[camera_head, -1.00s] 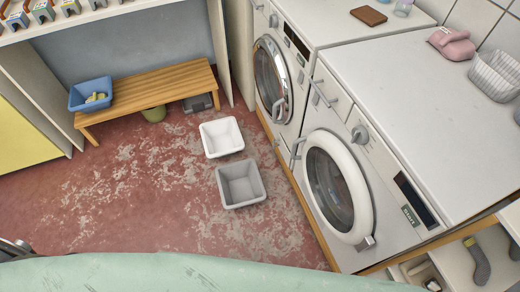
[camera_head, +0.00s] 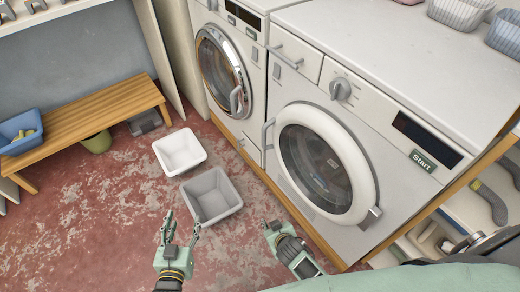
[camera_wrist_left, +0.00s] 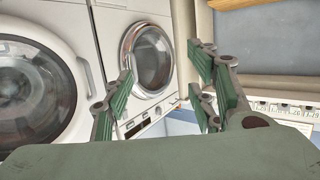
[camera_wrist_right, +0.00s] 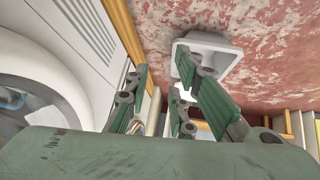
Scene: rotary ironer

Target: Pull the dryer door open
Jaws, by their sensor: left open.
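Two white front-loading machines stand side by side. The nearer one has a round door with a thick white ring (camera_head: 361,165) and a "Start" label; the farther one has a chrome-ringed door (camera_head: 242,68). Both doors are closed; I cannot tell which machine is the dryer. My left gripper (camera_head: 182,232) is open and empty above the floor, left of the machines. The chrome-ringed door also shows beyond its fingers in the left wrist view (camera_wrist_left: 152,58). My right gripper (camera_head: 272,227) is in front of the white-ringed door, apart from it; its fingers look spread and empty in the right wrist view (camera_wrist_right: 160,85).
A white bin (camera_head: 179,151) and a grey bin (camera_head: 212,195) stand on the red floor near the machines. A wooden bench (camera_head: 95,108) with a blue basin (camera_head: 20,132) is at left. An open shelf (camera_head: 455,215) is at the lower right. Floor between bench and bins is clear.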

